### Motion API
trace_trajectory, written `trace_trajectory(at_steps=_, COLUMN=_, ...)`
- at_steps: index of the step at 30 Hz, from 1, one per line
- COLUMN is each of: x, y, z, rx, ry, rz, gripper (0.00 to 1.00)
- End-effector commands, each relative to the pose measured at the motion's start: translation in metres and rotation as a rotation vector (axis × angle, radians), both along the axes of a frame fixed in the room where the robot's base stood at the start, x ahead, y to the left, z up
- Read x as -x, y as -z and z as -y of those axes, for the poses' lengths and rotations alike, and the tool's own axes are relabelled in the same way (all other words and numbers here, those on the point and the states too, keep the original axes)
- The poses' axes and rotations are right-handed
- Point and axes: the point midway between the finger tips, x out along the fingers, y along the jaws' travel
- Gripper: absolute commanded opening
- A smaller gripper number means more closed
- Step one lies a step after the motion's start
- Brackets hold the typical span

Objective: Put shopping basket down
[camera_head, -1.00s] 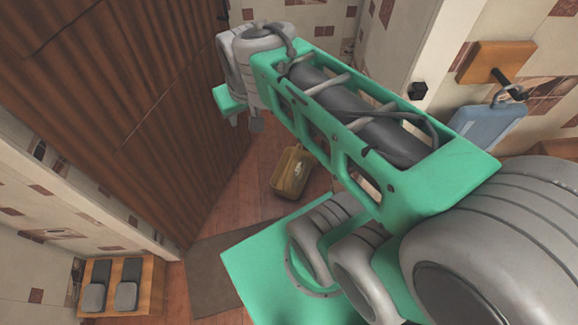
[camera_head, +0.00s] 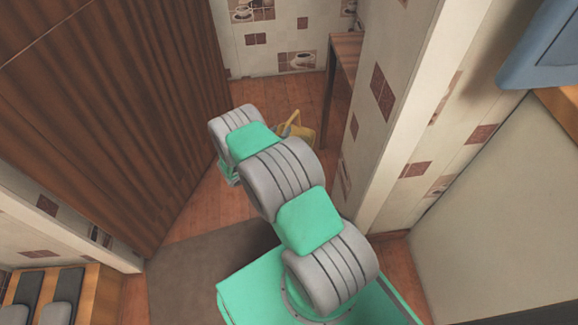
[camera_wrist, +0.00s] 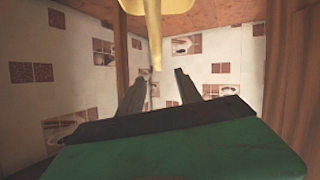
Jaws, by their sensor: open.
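The yellow shopping basket (camera_head: 301,131) is at floor level beyond my arm in the head view, partly hidden by the arm. Its raised handle (camera_head: 290,121) shows above it. In the wrist view, part of the yellow basket (camera_wrist: 163,6) shows at the top edge against the wooden floor, with a narrow yellow part pointing down toward the space between my fingers. My gripper (camera_wrist: 160,73) is open, its two dark fingers apart with nothing clamped between them. The gripper's fingers are hidden in the head view.
A brown wooden wall (camera_head: 120,110) runs along the left. A white tiled wall end (camera_head: 385,110) stands close on the right, with a wooden table (camera_head: 342,60) behind it. A dark mat (camera_head: 205,275) lies on the floor before my base.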

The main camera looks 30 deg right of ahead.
Motion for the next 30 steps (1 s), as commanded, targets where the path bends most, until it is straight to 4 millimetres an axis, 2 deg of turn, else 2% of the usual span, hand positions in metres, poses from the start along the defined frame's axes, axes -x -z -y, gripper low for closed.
trace_trajectory(at_steps=13, x=-0.037, y=0.039, z=0.058, rx=-0.014, ry=0.001, rz=-0.007, gripper=0.41)
trace_trajectory(at_steps=21, x=-0.043, y=0.041, z=0.064, rx=-0.019, ry=-0.003, rz=-0.014, gripper=0.41)
trace_trajectory(at_steps=30, x=-0.042, y=0.037, z=0.062, rx=-0.013, ry=-0.002, rz=-0.010, gripper=0.18)
